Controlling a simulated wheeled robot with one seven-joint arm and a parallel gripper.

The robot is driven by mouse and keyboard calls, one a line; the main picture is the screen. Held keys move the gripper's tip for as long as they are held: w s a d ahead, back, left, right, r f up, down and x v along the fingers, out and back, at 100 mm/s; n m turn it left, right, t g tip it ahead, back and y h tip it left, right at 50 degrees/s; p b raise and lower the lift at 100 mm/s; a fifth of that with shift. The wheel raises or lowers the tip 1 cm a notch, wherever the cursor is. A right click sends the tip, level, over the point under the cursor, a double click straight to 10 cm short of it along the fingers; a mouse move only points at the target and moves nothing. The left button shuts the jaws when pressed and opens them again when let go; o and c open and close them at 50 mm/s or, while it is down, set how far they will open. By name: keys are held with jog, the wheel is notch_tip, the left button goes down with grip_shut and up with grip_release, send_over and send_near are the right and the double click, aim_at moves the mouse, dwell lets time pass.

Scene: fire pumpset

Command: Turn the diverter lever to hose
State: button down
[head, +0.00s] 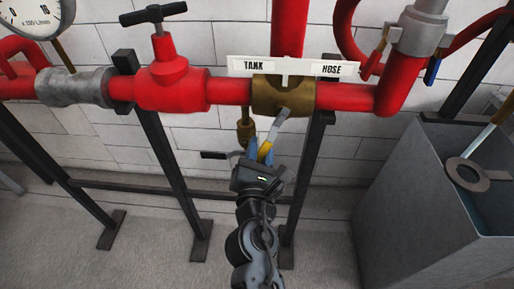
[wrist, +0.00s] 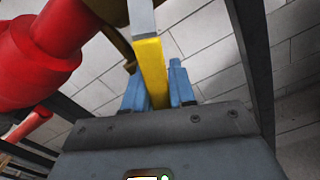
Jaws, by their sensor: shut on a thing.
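The diverter lever (head: 276,126) has a metal shank and a yellow grip, and it hangs from the brass diverter valve (head: 283,95) on the red pipe. It slants down and to the left from the valve. The TANK label (head: 253,66) is on the left above the valve, and the HOSE label (head: 331,68) is on the right. My gripper (head: 264,152) is below the valve, shut on the yellow grip. In the wrist view the lever's yellow grip (wrist: 151,70) stands between my blue fingers (wrist: 153,88).
A red valve with a black T-handle (head: 153,14) stands left of the diverter. A small brass fitting (head: 246,130) hangs close left of the lever. Black support legs (head: 172,165) flank my arm. A grey tank (head: 430,190) stands at the right.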

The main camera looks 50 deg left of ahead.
jog(key=shift+w+d+f+n+p, duration=0.25)
jog(key=shift+w+d+n+p, duration=0.45)
jog(key=shift+n, duration=0.45)
jog(key=shift+w+d+f+n+p, duration=0.2)
jog(key=shift+w+d+n+p, duration=0.25)
jog(key=shift+w+d+n, duration=0.45)
jog(key=shift+w+a+n, duration=0.1)
jog(key=shift+a+n, duration=0.05)
jog(key=shift+n, duration=0.1)
jog(key=c, duration=1.1)
grip_release()
jog(key=shift+o, duration=0.4)
jog(key=p+v, duration=0.1)
jog(key=v, duration=0.6)
jog(key=shift+s+d+p, duration=0.25)
jog(key=shift+s+p, duration=0.05)
jog(key=shift+p, duration=0.05)
